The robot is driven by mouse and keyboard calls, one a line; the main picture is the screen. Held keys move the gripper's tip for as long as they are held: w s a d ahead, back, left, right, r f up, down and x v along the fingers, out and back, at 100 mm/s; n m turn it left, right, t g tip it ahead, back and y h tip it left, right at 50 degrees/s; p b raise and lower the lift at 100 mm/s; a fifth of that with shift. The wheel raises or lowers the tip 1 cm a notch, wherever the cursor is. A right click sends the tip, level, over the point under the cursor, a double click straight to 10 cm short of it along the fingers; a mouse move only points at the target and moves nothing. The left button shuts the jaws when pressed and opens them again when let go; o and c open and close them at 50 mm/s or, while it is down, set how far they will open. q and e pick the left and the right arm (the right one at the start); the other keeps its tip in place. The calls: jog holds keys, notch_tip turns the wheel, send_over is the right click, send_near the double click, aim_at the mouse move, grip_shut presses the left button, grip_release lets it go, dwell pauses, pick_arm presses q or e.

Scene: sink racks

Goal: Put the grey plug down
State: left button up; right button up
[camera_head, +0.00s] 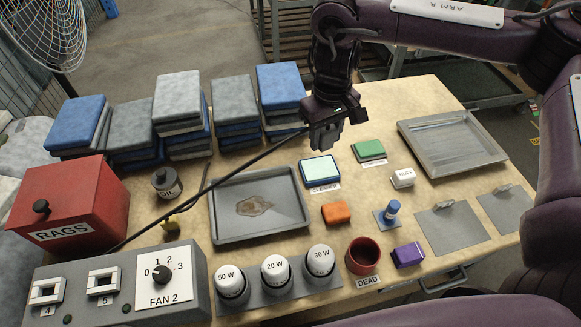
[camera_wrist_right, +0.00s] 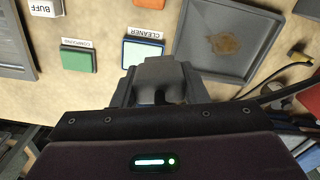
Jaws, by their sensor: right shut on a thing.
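My right gripper (camera_head: 326,138) hangs above the back middle of the table, in front of the blue cloth stack. It is shut on the grey plug (camera_wrist_right: 160,74), which shows between the fingers in the right wrist view, held above the tabletop. In the head view the fingers mostly hide the plug. A black cable (camera_head: 215,184) runs from the gripper down left to behind the control box. My left gripper is in neither view.
Below the gripper lie the cleaner pad (camera_head: 320,170), green pad (camera_head: 369,150) and stained grey tray (camera_head: 222,228). Cloth stacks (camera_head: 235,92) line the back left. The control box (camera_head: 205,300) with sockets stands front left. A metal tray (camera_head: 480,158) lies right. Bare wood shows behind the green pad.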

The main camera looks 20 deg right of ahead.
notch_tip(320, 180, down, 4)
jog(key=w+d+r+n+b, duration=0.1)
jog(key=w+d, duration=0.1)
jog(key=b, duration=0.5)
send_over(321, 193)
notch_tip(321, 193, down, 14)
jog(key=shift+f, duration=0.25)
notch_tip(321, 193, down, 4)
jog(key=shift+f+b, duration=0.1)
jog(key=shift+b, duration=0.9)
jog(key=shift+f, duration=0.3)
jog(key=shift+r, duration=0.1)
jog(key=o, duration=1.1)
jog(key=shift+c, duration=0.2)
